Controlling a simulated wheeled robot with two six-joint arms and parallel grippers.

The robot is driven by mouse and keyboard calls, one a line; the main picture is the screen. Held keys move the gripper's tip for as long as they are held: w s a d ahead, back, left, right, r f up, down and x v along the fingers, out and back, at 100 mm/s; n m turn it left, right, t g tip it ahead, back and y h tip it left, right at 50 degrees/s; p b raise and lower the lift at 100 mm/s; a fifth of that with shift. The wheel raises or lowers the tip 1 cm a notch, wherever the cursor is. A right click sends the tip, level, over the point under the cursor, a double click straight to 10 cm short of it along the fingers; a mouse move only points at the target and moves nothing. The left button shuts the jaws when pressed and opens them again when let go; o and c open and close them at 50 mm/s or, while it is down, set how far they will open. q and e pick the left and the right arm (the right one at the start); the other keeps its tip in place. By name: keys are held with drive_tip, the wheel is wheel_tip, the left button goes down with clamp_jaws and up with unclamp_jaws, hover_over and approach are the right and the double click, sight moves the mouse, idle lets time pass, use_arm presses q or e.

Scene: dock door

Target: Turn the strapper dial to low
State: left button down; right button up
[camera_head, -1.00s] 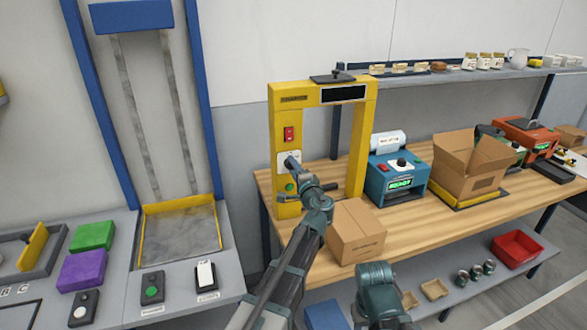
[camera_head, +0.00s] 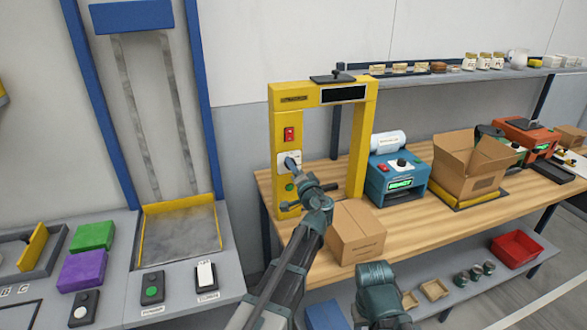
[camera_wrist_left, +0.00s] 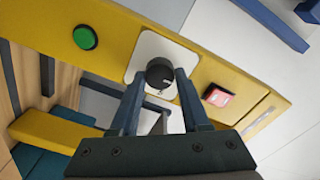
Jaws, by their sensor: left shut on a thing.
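The strapper is a yellow arch (camera_head: 362,150) on the left end of the wooden bench. Its dial is a round dark knob on a white plate, and it shows best in the left wrist view (camera_wrist_left: 160,73). My left gripper (camera_head: 292,165) reaches the plate on the arch's left post. In the left wrist view the two fingers (camera_wrist_left: 158,92) are closed on the dial from both sides. The plate's markings are too small or hidden to read. My right arm shows low in the head view, but its gripper is not visible.
On the strapper post, a red switch (camera_head: 289,134) sits above the dial and a green button (camera_wrist_left: 85,37) below it. A closed carton (camera_head: 356,232) stands close to my left forearm. A blue machine (camera_head: 398,181) and an open carton (camera_head: 470,165) stand further right.

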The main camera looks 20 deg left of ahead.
use_arm(q)
drive_tip(key=shift+s, duration=0.1)
drive_tip(key=shift+c, duration=1.9)
unclamp_jaws()
drive_tip(key=v, duration=1.3)
drive_tip(key=shift+s+d, duration=0.25)
drive_tip(key=shift+s, duration=0.05)
